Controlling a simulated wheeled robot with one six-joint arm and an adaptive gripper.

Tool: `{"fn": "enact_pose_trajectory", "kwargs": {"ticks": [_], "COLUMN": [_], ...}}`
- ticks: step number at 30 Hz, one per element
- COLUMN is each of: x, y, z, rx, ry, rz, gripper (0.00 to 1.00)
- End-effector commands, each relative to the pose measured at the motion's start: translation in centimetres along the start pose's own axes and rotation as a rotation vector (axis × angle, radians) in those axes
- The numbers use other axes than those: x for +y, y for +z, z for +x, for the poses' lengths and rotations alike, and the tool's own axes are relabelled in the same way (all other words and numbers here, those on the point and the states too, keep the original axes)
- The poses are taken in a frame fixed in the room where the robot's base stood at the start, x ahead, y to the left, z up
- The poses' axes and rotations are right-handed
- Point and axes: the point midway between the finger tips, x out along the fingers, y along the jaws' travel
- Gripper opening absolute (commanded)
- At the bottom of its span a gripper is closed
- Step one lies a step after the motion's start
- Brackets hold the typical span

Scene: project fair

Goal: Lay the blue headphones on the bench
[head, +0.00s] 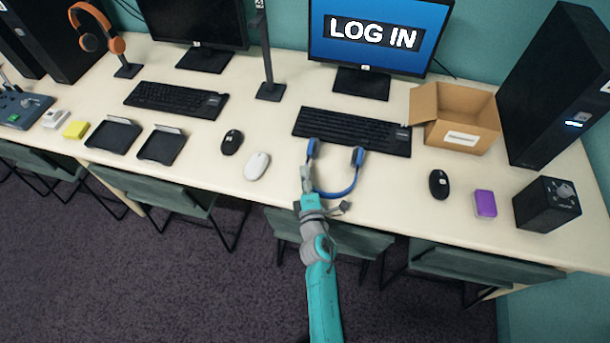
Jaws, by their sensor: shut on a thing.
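The blue headphones (346,191) are in the middle of the head view, over or on the front part of the cream bench (222,185). Their band curves toward the bench's front edge and the two ear cups point toward the keyboard. My gripper (323,192) is at the headphones' left side, shut on them. My teal arm reaches in from the bottom of the view and hides part of the bench's front edge. I cannot tell whether the headphones touch the bench top.
A black keyboard (352,131) lies just behind the headphones. A white mouse (257,166) is to the left, a black mouse (438,184) to the right. An open cardboard box (462,135) stands at the back right. Chairs (487,261) stand under the front edge.

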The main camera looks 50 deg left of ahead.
Motion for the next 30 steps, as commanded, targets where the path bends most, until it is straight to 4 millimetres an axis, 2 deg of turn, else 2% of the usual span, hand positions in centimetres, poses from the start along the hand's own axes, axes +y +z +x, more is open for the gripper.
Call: {"fn": "enact_pose_trajectory", "kwargs": {"ticks": [14,15,18,30], "x": [-0.31,-0.31,-0.33,-0.69], "y": [0.00,0.00,0.01,0.02], "z": [0.02,0.01,0.01,-0.12], "rx": [0.000,0.000,0.000,-0.002], "ry": [0.000,0.000,0.000,-0.007], "rz": [-0.001,-0.001,-0.001,0.000], "gripper": [0.00,0.32,0.54,0.54]}}
